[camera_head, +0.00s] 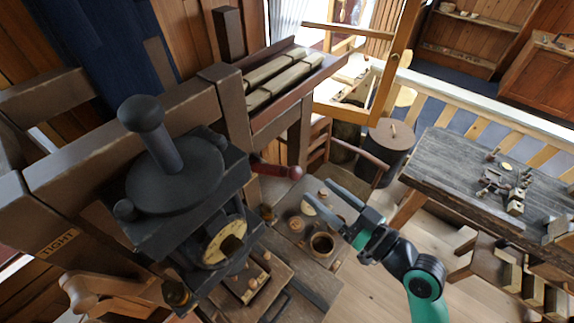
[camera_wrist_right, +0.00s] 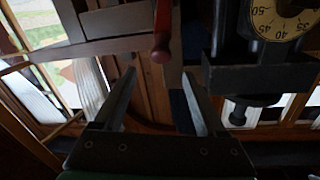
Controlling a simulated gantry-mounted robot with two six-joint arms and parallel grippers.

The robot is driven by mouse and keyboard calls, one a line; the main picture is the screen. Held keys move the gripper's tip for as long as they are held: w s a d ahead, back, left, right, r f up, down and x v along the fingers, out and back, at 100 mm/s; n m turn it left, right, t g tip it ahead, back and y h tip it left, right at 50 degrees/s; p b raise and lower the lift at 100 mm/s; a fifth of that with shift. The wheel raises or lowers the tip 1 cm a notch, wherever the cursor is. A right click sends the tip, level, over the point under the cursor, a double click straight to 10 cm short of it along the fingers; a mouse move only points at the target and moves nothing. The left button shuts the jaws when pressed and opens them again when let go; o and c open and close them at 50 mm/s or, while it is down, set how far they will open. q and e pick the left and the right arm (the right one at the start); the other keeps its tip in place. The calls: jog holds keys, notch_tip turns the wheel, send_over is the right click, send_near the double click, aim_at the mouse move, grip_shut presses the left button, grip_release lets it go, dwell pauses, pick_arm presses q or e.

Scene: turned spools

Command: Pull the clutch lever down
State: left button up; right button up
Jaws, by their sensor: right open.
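The clutch lever appears to be the red lever (camera_head: 276,169) with a round knob, sticking out to the right from the dark machine's wooden frame. In the right wrist view the red lever (camera_wrist_right: 162,30) hangs into the picture from the top, its knob just past the fingertips and between their lines. My right gripper (camera_head: 318,189) is open and empty, its fingertips just right of and below the knob in the head view. In the wrist view its two fingers (camera_wrist_right: 158,74) stand apart with nothing between them. My left gripper is not in view.
The black machine head (camera_head: 175,175) with a round numbered dial (camera_head: 224,243) stands left of the lever. A small table with round cups (camera_head: 322,244) lies below my right gripper. A grey workbench (camera_head: 460,180) stands at right.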

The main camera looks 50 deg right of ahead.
aim_at(291, 168)
jog(key=w+p, duration=0.1)
jog(key=w, duration=0.5)
jog(key=w+p, duration=0.1)
jog(key=w, duration=0.4)
jog(key=shift+w+d+p, duration=0.2)
jog(key=shift+w+p, duration=0.15)
grip_shut()
dwell(0.8)
